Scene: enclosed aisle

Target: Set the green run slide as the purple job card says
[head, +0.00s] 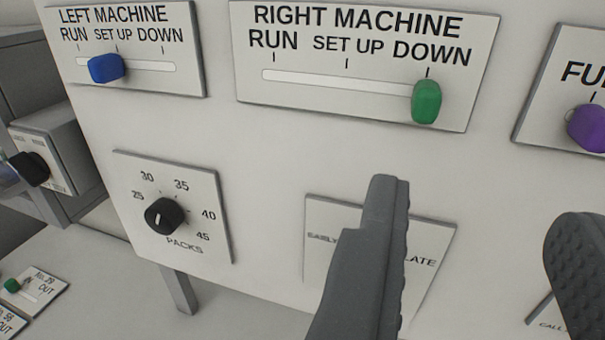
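The green slide (426,102) sits at the right end of its slot on the RIGHT MACHINE plate (300,108), under the DOWN mark. The plate reads RUN, SET UP, DOWN from left to right, and the slot left of the green slide is empty. My gripper (484,200) is open, with its two dark grey fingers wide apart. The left finger's tip is below the green slide and apart from it in the picture. The right finger is cut off by the frame edge. No purple job card is in view.
The LEFT MACHINE plate (190,82) has a blue slide (106,68) near SET UP. Below is a black PACKS dial (164,216). An EARLY/LATE plate (318,270) is partly hidden by my left finger. A purple knob (587,128) is at the right edge.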

